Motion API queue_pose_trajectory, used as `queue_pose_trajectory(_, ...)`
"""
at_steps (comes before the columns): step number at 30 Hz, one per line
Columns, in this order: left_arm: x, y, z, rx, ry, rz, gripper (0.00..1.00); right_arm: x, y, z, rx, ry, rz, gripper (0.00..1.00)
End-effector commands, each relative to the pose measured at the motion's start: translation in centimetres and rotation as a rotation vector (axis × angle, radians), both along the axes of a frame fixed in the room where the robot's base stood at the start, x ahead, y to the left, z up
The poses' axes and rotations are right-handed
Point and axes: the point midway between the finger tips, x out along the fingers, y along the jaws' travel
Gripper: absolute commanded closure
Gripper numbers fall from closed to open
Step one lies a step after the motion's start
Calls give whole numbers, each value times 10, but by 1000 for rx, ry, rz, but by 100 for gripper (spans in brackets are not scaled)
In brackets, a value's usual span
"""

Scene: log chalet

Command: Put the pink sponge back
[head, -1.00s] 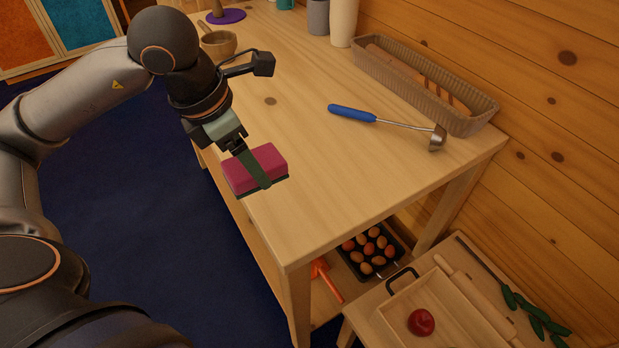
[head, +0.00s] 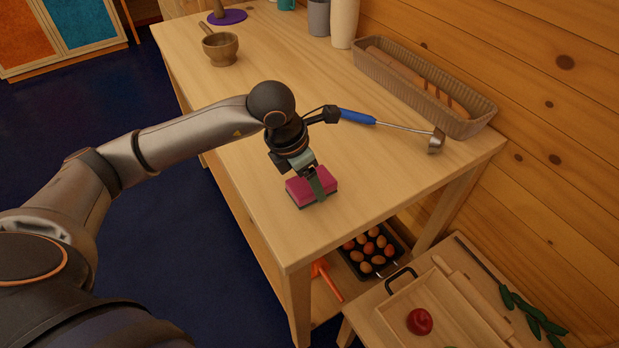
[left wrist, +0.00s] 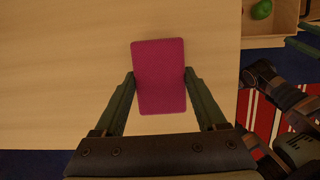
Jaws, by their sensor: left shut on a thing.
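The pink sponge (head: 308,187) has a dark underside and is held by my left gripper (head: 318,186) over the near part of the wooden table (head: 370,185). In the left wrist view the sponge (left wrist: 159,77) sits between the two green fingers of my left gripper (left wrist: 159,88), with bare tabletop beyond it. I cannot tell whether its underside touches the table.
A blue-handled ladle (head: 357,116) lies behind my left gripper. A long basket with bread (head: 470,125) stands along the wall. A mortar (head: 220,52) stands further back. Below are an egg tray (head: 372,252) and a wooden tray with a red apple (head: 420,321). The table's near right part is clear.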

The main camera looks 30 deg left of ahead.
Motion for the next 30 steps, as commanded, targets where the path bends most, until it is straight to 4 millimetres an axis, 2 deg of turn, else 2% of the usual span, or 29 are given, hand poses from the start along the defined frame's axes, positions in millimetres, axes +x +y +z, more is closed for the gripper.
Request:
queue_pose_trajectory(11,0,0,-8,-1,-2,-1,71,1,1,-3,2,-4,-2,39)
queue_pose_trajectory(12,0,0,-7,-1,-2,-1,24,1,1,-2,3,-2,-1,39)
queue_pose_trajectory(18,0,0,-6,-1,-2,-1,2,2,1,0,3,-3,-1,39)
queue_pose_trajectory(26,0,0,-5,-1,-2,0,0,3,2,2,4,-6,0,39)
queue_pose_trajectory(30,-1,1,4,0,-5,0,0,3,2,5,4,-10,-1,39)
